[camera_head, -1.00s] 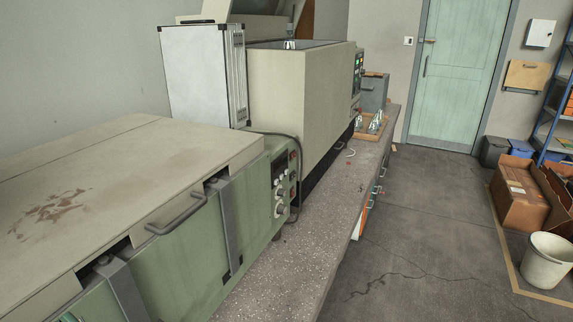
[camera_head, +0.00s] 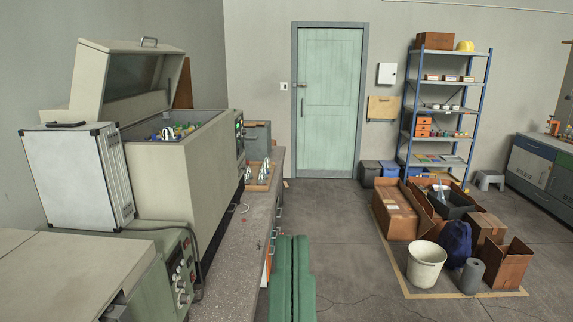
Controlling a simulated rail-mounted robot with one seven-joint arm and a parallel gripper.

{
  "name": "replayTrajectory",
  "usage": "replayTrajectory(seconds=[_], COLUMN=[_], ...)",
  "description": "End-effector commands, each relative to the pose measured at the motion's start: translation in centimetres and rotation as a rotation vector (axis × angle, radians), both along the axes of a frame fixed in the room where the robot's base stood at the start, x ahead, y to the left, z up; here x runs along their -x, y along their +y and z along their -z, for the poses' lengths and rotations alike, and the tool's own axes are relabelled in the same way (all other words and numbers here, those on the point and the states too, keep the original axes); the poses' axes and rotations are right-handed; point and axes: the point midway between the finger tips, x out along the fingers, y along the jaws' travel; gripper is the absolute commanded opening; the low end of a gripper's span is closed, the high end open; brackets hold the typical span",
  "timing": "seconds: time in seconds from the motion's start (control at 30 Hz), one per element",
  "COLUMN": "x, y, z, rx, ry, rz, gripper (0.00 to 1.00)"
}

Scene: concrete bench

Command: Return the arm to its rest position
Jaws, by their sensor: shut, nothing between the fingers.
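Neither my gripper nor any part that I can surely call my arm shows in the head view. A green upright shape (camera_head: 292,278) rises from the bottom edge, just right of the bench; I cannot tell whether it is part of me. The concrete bench (camera_head: 230,235) runs along the left toward the door. No object in view is held by me.
On the bench stand a green device (camera_head: 178,275), a white case (camera_head: 80,175) and an open-lidded beige machine (camera_head: 185,175) with colored items inside. A wooden tray (camera_head: 262,180) holds glassware. Boxes (camera_head: 396,212) and a bin (camera_head: 426,265) stand right; middle floor is clear.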

Motion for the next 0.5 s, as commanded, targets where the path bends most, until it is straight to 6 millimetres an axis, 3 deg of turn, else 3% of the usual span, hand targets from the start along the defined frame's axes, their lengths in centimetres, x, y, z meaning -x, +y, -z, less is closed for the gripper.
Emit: replayTrajectory(seconds=[0.03,0.2,0.4,0.5], x=[0.0,0.0,-0.1,-0.1], y=[0.0,0.2,0.3,0.4], z=[-5.0,-13.8,-22.6,-25.2], rx=[0.000,-0.001,-0.003,-0.004], ry=[0.000,0.002,0.004,0.005], rz=[-0.001,-0.008,-0.015,-0.016], gripper=[0.00,0.00,0.00,0.00])
